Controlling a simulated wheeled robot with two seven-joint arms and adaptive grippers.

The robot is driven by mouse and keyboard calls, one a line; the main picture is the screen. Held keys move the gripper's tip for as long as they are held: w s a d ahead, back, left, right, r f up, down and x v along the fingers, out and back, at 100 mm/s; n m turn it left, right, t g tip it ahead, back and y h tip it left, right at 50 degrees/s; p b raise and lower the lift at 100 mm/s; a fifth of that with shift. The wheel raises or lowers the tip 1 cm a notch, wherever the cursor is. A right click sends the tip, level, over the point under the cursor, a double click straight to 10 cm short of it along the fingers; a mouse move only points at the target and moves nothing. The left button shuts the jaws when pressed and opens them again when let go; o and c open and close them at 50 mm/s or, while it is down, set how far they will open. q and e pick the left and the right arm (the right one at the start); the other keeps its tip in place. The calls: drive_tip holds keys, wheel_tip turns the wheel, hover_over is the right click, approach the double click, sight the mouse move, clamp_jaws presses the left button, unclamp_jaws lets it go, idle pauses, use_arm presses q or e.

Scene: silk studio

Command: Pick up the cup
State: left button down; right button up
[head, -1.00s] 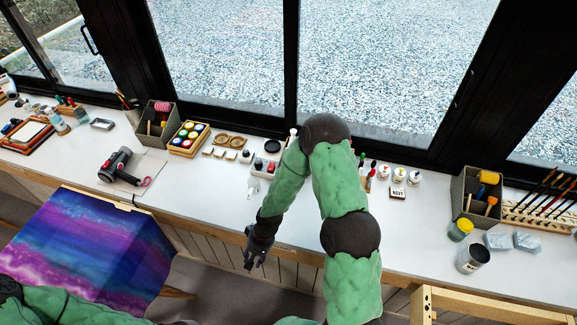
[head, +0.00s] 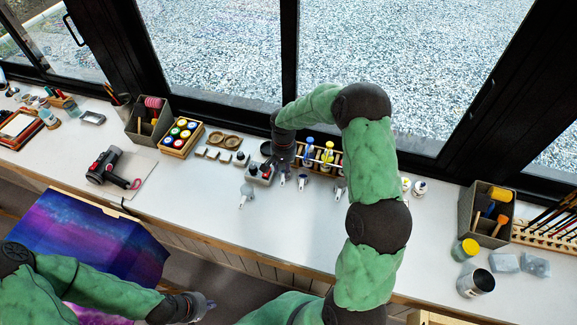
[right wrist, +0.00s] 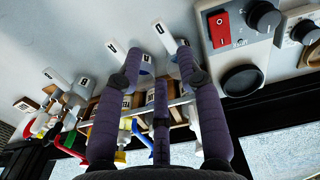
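A grey metal cup (head: 476,283) with a dark inside stands upright at the right front of the white worktop. Small grey cup-like pieces with white lettered tags (head: 302,184) sit by the wooden rack. In the right wrist view, one with a D tag (right wrist: 164,37) and another (right wrist: 146,66) are close to the fingertips. My right gripper (head: 284,182) reaches down there, far left of the metal cup. Its fingers (right wrist: 155,62) are apart; I see nothing held. My left gripper (head: 205,305) is low at the left, off the worktop; its finger opening is unclear.
A control box with a red switch (right wrist: 219,30) and knobs is right beside my right fingers. The wooden rack (head: 314,160) holds bottles. A grey bin (head: 484,210) and a yellow-lidded jar (head: 465,249) stand near the metal cup. The front middle of the worktop is clear.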

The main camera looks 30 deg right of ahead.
sight(284, 180)
drive_tip(key=f, duration=0.6)
drive_tip(key=shift+d, duration=0.2)
drive_tip(key=f, duration=0.4)
drive_tip(key=shift+w, duration=0.25)
clamp_jaws()
